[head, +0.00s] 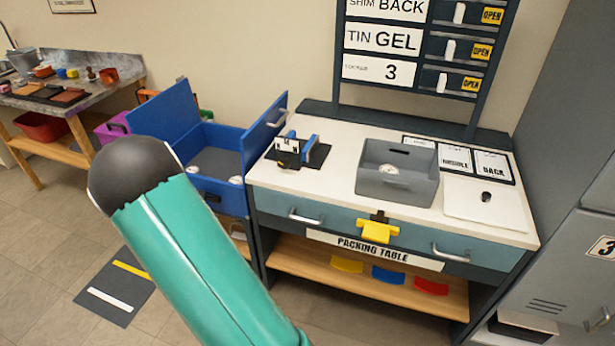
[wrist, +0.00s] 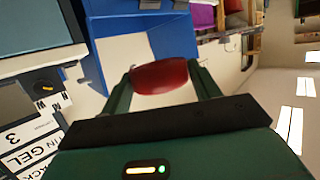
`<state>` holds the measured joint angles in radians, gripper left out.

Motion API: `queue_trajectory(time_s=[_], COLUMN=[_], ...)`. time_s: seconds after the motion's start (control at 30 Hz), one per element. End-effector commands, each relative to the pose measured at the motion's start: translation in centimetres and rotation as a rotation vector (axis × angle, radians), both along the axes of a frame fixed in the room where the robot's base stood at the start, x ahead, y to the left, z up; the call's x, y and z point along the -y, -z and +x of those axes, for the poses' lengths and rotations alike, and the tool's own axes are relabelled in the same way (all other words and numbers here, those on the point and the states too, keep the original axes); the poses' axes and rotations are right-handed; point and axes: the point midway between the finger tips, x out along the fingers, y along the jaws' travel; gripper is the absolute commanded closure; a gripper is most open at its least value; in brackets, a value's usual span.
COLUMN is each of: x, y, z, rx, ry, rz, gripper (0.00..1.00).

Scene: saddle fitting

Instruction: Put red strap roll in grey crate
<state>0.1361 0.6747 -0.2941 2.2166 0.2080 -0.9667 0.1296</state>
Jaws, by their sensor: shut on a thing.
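In the wrist view my gripper (wrist: 160,88) is shut on the red strap roll (wrist: 158,77), which sits between the two green fingers. The gripper and the roll do not show in the head view, where my arm covers the left foreground. The grey crate (head: 398,188) stands on the packing table, right of its middle. It is open at the top, and a small round white thing (head: 388,168) lies inside. The crate is not clearly visible in the wrist view.
The packing table (head: 335,165) also bears a dark stand with blue parts (head: 299,150) on the left and a white pad (head: 488,200) and cards on the right. A blue box (head: 208,160) with raised lids stands left of the table. A grey locker (head: 572,265) stands at the right.

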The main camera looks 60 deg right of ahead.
Motion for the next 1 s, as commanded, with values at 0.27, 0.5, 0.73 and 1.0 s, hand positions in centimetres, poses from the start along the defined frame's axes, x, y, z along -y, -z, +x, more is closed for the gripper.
queue_trajectory(time_s=[0.27, 0.5, 0.73, 1.0], x=[11.9, 20.2, 26.4, 29.5], y=[-2.3, -4.6, -7.1, -8.7], z=[-7.2, -15.3, -24.2, -30.6], rx=[0.002, 0.002, 0.002, 0.000], ry=[0.304, 0.565, 0.808, 0.968], rz=[-0.002, -0.001, -0.002, -0.001], gripper=[0.65, 0.65, 0.65, 0.65])
